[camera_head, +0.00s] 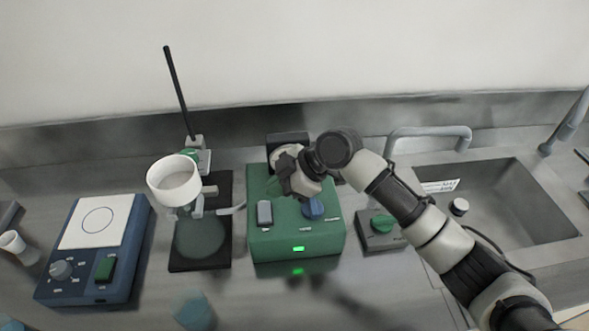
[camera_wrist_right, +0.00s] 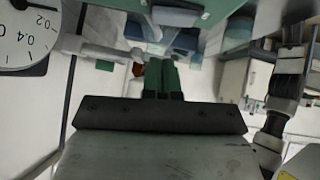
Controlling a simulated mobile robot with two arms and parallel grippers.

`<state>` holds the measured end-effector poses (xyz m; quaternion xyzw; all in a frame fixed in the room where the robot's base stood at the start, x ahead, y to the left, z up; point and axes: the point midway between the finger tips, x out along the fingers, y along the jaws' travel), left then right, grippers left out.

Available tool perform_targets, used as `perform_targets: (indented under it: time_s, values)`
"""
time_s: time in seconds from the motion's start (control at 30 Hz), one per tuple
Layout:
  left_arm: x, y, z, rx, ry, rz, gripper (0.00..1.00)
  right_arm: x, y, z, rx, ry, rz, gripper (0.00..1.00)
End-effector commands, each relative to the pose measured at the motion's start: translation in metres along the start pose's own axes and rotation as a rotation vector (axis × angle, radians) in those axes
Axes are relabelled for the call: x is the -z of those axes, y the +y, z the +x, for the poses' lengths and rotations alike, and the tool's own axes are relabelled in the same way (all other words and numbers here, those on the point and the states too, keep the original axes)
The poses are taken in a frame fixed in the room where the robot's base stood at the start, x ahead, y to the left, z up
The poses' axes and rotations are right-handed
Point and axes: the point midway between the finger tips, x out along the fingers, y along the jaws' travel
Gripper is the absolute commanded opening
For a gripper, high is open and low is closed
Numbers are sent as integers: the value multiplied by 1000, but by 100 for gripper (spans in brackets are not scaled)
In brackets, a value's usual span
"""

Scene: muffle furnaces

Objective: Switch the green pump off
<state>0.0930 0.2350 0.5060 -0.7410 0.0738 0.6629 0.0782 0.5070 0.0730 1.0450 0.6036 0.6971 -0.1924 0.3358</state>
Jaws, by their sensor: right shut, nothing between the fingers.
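The green pump (camera_head: 325,240) is a green box in the middle of the counter. On its top are a grey rocker switch (camera_head: 264,212) at the left and a blue knob (camera_head: 314,207) at the right. A green light (camera_head: 299,249) on its front is lit. My right gripper (camera_head: 290,188) is over the back part of the pump, behind and right of the switch, and hides part of the top. In the right wrist view its two fingers (camera_wrist_right: 160,75) are together and empty, with part of the green pump (camera_wrist_right: 200,8) at the top edge. My left gripper is not in view.
Left of the pump stand a black-based stand (camera_head: 179,262) with a white funnel (camera_head: 173,182) and a blue hotplate (camera_head: 130,262). Right are a small grey box (camera_head: 372,240) with a green knob and a sink (camera_head: 500,215). A dial gauge (camera_wrist_right: 22,40) shows in the wrist view.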

Motion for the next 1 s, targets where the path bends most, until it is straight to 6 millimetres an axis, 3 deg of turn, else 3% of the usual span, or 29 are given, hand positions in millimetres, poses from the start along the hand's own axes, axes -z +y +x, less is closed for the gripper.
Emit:
perform_targets:
  time_s: [0.1,0.3,0.73,1.0]
  values:
    - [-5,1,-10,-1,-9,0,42,-7,0,17,1,-2,6,0]
    - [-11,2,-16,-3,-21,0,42,-24,0,34,0,-1,3,0]
    - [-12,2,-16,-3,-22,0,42,-29,0,38,-1,-1,0,0]
    - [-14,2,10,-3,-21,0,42,-40,5,50,122,-1,125,0]
